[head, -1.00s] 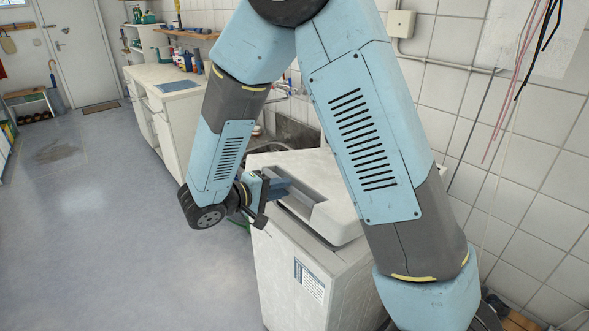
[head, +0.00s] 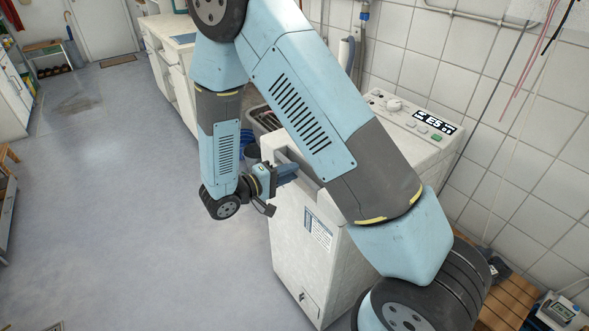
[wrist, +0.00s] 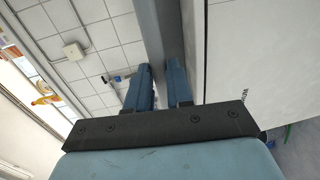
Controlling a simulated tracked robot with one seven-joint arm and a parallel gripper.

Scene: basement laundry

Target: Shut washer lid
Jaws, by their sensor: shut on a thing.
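The white top-loading washer (head: 295,255) stands by the tiled wall, its control panel (head: 420,125) with a lit display at the back. Its lid (head: 271,140) is largely hidden behind my arm, so I cannot tell whether it lies flush. My gripper (head: 292,172) is at the lid's front edge, its blue fingers shut on the grey grip. In the wrist view, the grey grip (wrist: 150,28) runs between the two fingers, with a broad white washer surface (wrist: 260,45) to the right.
A white counter (head: 172,62) and a sink (head: 258,117) lie beyond the washer, with a blue bucket (head: 246,148) beside it. Slatted wood (head: 512,300) is at the lower right. The floor (head: 110,200) to the left is open.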

